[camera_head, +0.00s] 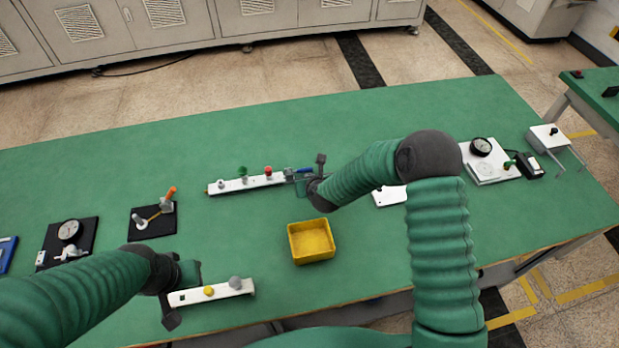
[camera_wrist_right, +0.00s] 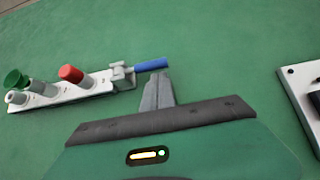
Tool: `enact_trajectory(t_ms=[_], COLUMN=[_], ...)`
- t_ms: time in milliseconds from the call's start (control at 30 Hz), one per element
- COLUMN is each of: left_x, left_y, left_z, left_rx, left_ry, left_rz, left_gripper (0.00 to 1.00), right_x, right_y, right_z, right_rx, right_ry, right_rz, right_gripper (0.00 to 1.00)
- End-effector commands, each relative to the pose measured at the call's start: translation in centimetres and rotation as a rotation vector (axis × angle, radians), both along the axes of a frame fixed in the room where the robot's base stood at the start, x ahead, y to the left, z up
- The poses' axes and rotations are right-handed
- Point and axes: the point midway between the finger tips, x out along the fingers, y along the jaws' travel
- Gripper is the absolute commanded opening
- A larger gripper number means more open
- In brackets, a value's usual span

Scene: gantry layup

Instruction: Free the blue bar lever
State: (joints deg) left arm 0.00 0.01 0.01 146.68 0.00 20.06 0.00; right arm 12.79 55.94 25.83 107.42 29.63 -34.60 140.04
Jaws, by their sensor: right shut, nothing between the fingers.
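The blue bar lever (camera_wrist_right: 151,65) sticks out from a metal bracket at the right end of a white strip (camera_wrist_right: 60,97) with green, grey and red knobs. In the head view the lever (camera_head: 304,170) lies at the strip's right end, beside my right gripper (camera_head: 301,181). In the right wrist view my right gripper (camera_wrist_right: 157,80) is shut and empty, its tips just below the lever in the picture. I cannot tell whether they touch it. My left gripper (camera_head: 188,274) is beside a white strip (camera_head: 220,291) with yellow and grey knobs; its fingers are not clear.
A yellow tray (camera_head: 311,257) stands front of centre on the green table. A panel with an orange handle (camera_head: 170,193) and a gauge board (camera_head: 70,230) lie left. Another gauge plate (camera_head: 480,170) and a white box (camera_head: 548,137) lie right. The back of the table is clear.

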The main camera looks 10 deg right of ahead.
Motion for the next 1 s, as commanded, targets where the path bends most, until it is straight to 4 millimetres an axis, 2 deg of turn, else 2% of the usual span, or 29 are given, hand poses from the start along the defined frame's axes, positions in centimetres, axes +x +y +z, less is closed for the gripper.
enact_trajectory(t_ms=[667,1000], left_x=[0.0,0.0], left_y=[0.0,0.0], left_z=[0.9,1.8], left_rx=[0.000,0.000], left_ry=[0.000,0.000], left_rz=[0.000,0.000], left_gripper=[0.28,0.28], right_x=[0.0,0.1], right_y=[0.2,0.7], right_z=[0.8,2.0], right_rx=[-0.115,-0.302], right_ry=[-0.002,-0.003], right_rz=[0.002,0.003], right_gripper=[0.00,0.00])
